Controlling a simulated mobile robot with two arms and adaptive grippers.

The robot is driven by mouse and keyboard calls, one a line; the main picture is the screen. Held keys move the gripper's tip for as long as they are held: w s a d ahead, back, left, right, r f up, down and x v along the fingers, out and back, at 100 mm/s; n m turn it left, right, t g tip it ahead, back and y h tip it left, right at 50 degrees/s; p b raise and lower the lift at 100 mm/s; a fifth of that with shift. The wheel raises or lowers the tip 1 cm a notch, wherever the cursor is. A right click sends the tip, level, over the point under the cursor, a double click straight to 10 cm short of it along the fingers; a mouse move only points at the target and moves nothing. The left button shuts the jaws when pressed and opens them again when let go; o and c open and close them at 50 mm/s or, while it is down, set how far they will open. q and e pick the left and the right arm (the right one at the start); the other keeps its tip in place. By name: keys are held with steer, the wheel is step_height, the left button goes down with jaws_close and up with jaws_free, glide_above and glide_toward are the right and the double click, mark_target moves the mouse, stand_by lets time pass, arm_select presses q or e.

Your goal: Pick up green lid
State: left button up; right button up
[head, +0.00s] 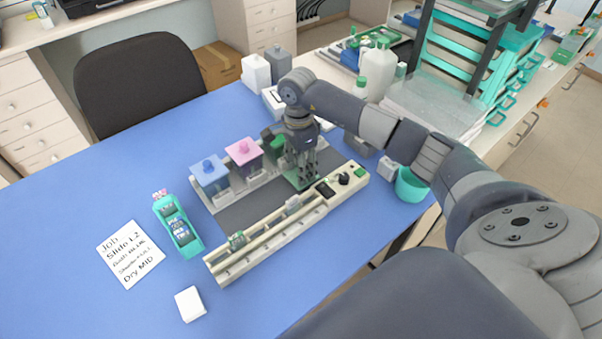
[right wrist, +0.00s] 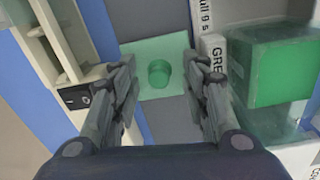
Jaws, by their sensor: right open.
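The green lid (right wrist: 150,52) is a flat translucent square with a round knob (right wrist: 158,73), lying on a grey surface. In the right wrist view the knob shows between the two fingers of my right gripper (right wrist: 160,66), which is open and empty, with a gap on each side. In the head view my right gripper (head: 303,172) points down over the green lid (head: 297,183) and partly hides it. The green staining jar (right wrist: 275,75) stands to the right in the wrist view, without a lid seen on it. My left gripper is not in view.
A blue-lidded jar (head: 209,172) and a pink-lidded jar (head: 244,152) stand left of the gripper. A cream rail device (head: 265,240) runs along the front. A teal slide holder (head: 178,225), a note (head: 130,253) and a white block (head: 190,304) lie on the blue table.

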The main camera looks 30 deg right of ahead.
jaws_close()
